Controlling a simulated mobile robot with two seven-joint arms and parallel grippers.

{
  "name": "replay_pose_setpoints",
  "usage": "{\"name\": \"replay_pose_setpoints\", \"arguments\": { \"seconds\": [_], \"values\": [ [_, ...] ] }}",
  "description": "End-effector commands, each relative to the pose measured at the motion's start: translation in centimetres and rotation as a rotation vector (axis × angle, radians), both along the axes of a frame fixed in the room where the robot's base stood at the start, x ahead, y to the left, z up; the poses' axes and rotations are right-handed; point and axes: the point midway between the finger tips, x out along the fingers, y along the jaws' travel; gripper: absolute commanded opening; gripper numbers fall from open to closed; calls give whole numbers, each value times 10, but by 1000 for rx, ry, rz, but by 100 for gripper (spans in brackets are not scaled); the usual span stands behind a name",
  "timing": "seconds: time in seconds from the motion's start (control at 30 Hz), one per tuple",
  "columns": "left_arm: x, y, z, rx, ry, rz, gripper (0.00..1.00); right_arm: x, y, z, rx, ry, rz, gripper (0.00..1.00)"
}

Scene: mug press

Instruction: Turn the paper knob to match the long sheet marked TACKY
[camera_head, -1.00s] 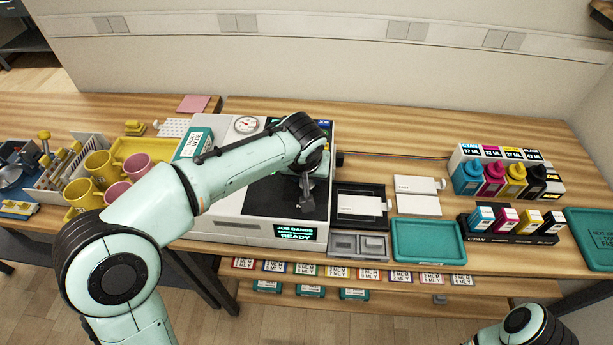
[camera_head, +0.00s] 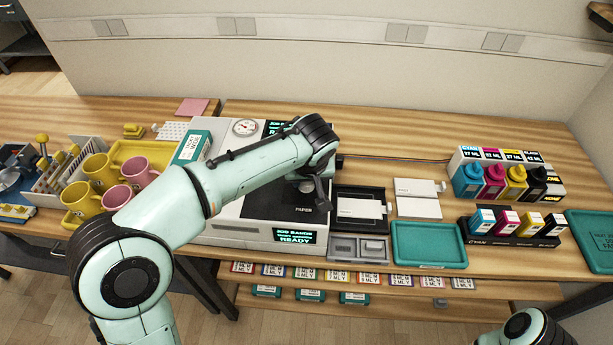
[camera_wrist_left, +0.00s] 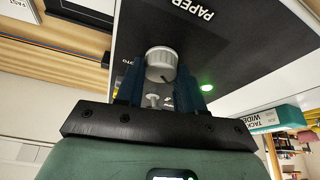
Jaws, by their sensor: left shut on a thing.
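The paper knob (camera_wrist_left: 161,60) is a grey ribbed cylinder on the printer's black top, near the word PAPER. My left gripper (camera_wrist_left: 160,85) has its two dark fingers on either side of the knob, shut on it. In the head view my left gripper (camera_head: 320,190) is over the black panel beside the PAPER label, partly hiding the knob. A white sheet (camera_head: 360,207) lies in a black tray right of the printer, and more white sheets (camera_head: 417,187) lie further right. Their small print is unreadable. My right arm shows only at the bottom right; its gripper is out of view.
A teal box stands on the printer's left (camera_head: 193,147); in the wrist view a teal-and-white box (camera_wrist_left: 270,118) reads TACK and WIDE. Yellow and pink mugs (camera_head: 97,166) stand left. A teal tray (camera_head: 429,262) and ink bottles (camera_head: 505,182) are right. The screen (camera_head: 294,236) reads READY.

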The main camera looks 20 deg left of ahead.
Motion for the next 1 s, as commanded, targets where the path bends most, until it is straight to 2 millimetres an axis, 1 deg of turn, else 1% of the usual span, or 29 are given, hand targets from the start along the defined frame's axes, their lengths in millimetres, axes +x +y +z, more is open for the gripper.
{"name": "replay_pose_setpoints", "arguments": {
  "seconds": [0.03, 0.07, 0.1, 0.37, 0.47, 0.57, 0.67, 0.8, 1.0],
  "values": [
    [0, 0, 0, -1, 1, 2, 47, 0, 0, 0, 0, 0, 0, 36],
    [0, 0, 0, -1, 1, 2, 57, 0, 0, 0, 0, 0, 0, 36],
    [0, 0, 0, -1, 1, 2, 63, 0, 0, 0, 0, 0, 0, 36],
    [0, 0, 0, 0, 1, 0, 63, 0, 0, 0, 0, 0, 0, 36],
    [-2, -1, 5, -1, 0, 0, 63, 0, 0, 1, 0, 0, 0, 36],
    [-5, -3, 17, -2, -3, -1, 63, 1, 0, 2, 0, -1, 0, 36],
    [-12, -7, 36, -2, -5, -3, 63, 1, 0, 5, 1, -2, 0, 36],
    [-23, -13, 67, -3, -5, -2, 63, 2, 0, 9, 0, -3, 0, 36],
    [-37, -20, 103, -3, -3, -1, 63, 4, 0, 15, 0, -6, 0, 36]
  ]
}}
